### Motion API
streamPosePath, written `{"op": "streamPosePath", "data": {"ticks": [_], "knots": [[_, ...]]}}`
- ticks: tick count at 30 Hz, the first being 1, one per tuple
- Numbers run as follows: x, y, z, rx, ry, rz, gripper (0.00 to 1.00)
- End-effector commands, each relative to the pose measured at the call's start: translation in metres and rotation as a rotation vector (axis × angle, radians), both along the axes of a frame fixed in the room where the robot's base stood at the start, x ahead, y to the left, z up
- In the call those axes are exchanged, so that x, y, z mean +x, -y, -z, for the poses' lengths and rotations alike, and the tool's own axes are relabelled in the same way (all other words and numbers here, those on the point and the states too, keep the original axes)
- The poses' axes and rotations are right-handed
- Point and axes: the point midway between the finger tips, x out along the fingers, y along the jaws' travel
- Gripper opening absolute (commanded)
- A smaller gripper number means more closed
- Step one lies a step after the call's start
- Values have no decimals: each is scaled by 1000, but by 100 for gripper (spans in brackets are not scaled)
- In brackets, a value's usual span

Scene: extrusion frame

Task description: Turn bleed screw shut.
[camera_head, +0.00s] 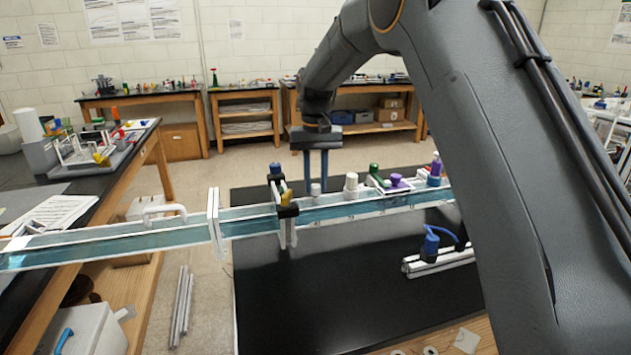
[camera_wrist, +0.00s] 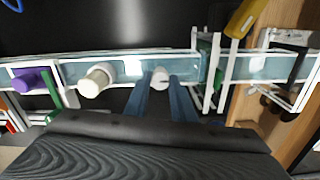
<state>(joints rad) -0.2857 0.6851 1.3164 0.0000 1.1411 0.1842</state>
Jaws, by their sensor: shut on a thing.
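The bleed screw, a small white knob (camera_head: 316,189), stands on top of a long clear channel (camera_head: 345,211) with blue-green contents. In the wrist view the white knob (camera_wrist: 160,74) sits between my two blue fingers. My gripper (camera_head: 316,178) points straight down over it, and its fingers (camera_wrist: 160,86) are closed against the knob's sides. The knob looks upright. Its lower part and any thread are hidden, and I cannot tell how far it is turned.
A larger cream knob (camera_head: 351,182) stands right of the screw on the channel, with a purple fitting (camera_head: 397,182) beyond it. A clamp with a yellow part (camera_head: 285,197) stands close on the left. The black bench top (camera_head: 330,290) in front is mostly clear.

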Motion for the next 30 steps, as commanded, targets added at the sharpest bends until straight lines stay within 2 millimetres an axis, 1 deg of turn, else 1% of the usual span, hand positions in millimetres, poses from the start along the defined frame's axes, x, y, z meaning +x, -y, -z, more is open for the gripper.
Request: {"op": "streamPosePath", "data": {"ticks": [6,20,21,23,24,30], "knots": [[1,0,-1,1,3,51,0],[1,0,-1,1,4,63,0],[1,0,-1,1,4,63,28],[1,0,-1,1,3,62,38],[1,0,-1,1,3,62,42],[0,0,-1,0,2,62,42]]}}
